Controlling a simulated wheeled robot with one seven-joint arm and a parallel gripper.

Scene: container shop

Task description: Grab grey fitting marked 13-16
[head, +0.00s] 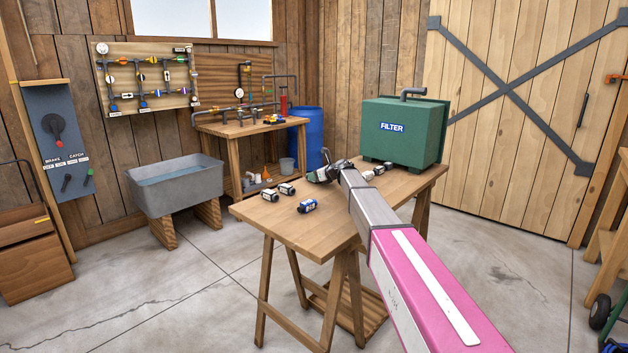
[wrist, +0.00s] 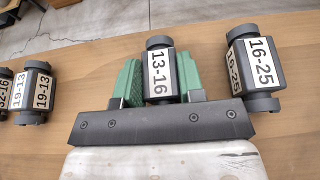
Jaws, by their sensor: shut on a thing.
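The grey fitting marked 13-16 (wrist: 160,75) stands between the green fingers of my gripper (wrist: 160,82) in the wrist view, its white label facing the camera. The fingers are shut on it, one on each side. It appears to be at the table top; I cannot tell whether it is lifted. In the head view my gripper (head: 324,173) is over the wooden table (head: 295,222), and my arm hides much of that area. A grey fitting marked 16-25 (wrist: 254,68) stands just right of my gripper. A fitting marked 19-13 (wrist: 34,92) is at the left.
Another fitting (wrist: 5,92) is cut off at the left edge of the wrist view. Two white-labelled fittings (head: 287,189) and (head: 269,195) and a blue fitting (head: 307,206) lie on the table's left part. The green FILTER box (head: 400,130) stands at the back right.

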